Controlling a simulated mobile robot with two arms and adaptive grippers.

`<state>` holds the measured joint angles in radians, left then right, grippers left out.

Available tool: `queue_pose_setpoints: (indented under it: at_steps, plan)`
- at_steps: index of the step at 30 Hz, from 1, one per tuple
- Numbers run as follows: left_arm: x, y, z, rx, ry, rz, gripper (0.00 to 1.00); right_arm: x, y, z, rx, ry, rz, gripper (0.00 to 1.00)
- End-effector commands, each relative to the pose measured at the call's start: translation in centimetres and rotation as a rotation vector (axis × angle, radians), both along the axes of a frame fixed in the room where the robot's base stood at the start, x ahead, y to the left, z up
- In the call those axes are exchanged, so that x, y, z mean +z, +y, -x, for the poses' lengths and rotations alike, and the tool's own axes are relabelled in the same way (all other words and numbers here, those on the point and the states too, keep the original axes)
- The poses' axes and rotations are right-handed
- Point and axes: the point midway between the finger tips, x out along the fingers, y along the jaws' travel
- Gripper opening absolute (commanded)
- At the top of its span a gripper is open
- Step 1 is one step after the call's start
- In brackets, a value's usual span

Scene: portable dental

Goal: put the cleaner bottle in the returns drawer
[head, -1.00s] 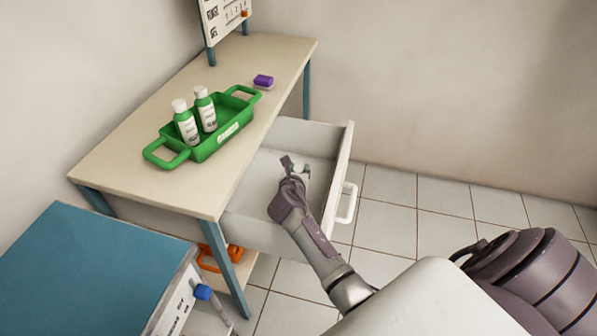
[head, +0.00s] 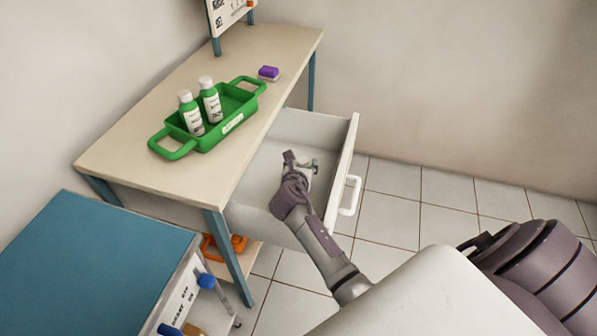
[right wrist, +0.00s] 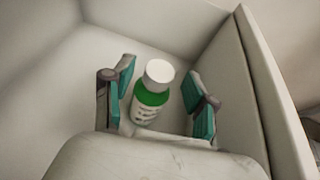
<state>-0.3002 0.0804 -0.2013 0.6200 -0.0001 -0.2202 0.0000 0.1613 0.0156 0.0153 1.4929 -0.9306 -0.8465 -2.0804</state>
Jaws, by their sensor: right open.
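A green and white bottle with a white cap (right wrist: 152,93) is inside the open returns drawer (head: 262,184), by the drawer floor. It looks slightly tilted in the right wrist view; I cannot tell whether it rests fully on the floor. My right gripper (head: 302,164) is down in the drawer and open, with its teal-padded fingers on either side of the bottle and gaps visible beside it. In the head view the gripper mostly hides this bottle. My left gripper is not in view.
A green tray (head: 211,140) holding two similar bottles stands on the table (head: 150,160). The drawer's front wall and handle (head: 351,195) are close beside my right arm. A blue-topped cabinet (head: 90,255) stands at left.

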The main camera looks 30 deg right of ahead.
Motion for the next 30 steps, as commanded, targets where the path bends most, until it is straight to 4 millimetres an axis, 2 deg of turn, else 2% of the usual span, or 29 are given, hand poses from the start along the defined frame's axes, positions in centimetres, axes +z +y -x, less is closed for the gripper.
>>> queue_pose_setpoints:
  at_steps: [6, 13, 18, 30]
  plan:
    - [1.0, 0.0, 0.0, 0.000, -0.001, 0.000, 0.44, 2.0, 3.1, 3.4, 0.001, 0.000, -0.002, 0.57]
    - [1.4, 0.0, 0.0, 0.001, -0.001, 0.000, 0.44, 3.4, 5.3, 5.9, 0.001, 0.000, -0.002, 0.57]
    - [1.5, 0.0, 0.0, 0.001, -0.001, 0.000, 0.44, 3.8, 5.9, 6.6, 0.001, -0.002, 0.000, 0.57]
    - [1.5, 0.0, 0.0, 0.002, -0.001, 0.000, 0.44, 3.8, 6.0, 6.6, 0.000, -0.001, 0.000, 0.57]
